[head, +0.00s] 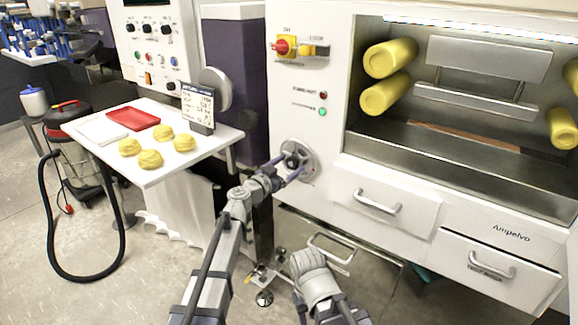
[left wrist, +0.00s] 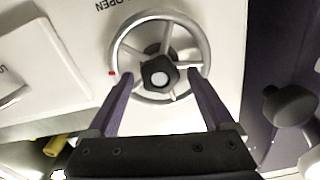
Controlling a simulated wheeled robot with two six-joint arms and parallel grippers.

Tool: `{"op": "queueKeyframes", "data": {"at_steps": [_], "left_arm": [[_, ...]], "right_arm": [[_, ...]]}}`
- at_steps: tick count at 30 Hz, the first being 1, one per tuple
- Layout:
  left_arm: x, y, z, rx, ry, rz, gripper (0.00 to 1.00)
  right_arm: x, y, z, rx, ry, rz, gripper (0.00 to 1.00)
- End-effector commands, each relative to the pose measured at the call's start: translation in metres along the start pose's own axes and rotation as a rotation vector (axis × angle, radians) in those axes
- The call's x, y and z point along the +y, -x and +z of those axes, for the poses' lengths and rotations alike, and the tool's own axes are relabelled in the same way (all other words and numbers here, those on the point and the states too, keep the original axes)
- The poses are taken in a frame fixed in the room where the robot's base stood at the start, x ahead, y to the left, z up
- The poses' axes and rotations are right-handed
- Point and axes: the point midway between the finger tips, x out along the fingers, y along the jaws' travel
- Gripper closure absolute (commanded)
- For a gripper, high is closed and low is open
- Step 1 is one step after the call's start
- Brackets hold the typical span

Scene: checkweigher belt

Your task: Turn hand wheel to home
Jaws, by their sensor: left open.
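The hand wheel (head: 299,160) is a grey metal wheel with spokes and a dark hub, mounted on the white machine front. It fills the upper middle of the left wrist view (left wrist: 159,76). A small red mark (left wrist: 112,73) shows at the rim's left side there, and upside-down lettering ending in "OPEN" is above. My left gripper (head: 289,170) is in front of the wheel. Its two purple fingers (left wrist: 157,82) are spread apart, with tips at either side of the lower rim and the hub between them. Contact with the rim cannot be told.
A drawer with a handle (head: 378,203) is right of the wheel. A white side table (head: 150,178) with yellow dough pieces, a red tray (head: 132,119) and a display (head: 201,107) stands left. A metal loop handle (head: 331,255) sits below. Part of my right arm shows at the bottom.

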Motion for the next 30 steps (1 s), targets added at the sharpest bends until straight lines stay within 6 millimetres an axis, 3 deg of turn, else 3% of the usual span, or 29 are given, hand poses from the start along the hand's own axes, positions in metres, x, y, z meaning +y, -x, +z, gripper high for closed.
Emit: {"op": "queueKeyframes", "data": {"at_steps": [8,30], "left_arm": [[0.0005,-0.0024,-0.0001,0.0,0.0,0.0,0.15],[0.0004,-0.0022,0.0,0.0,0.0,0.0,0.98]], "right_arm": [[0.0,0.0,0.0,0.0,0.0,0.0,0.5],[0.0,0.0,0.0,0.0,0.0,0.0,0.5]]}}
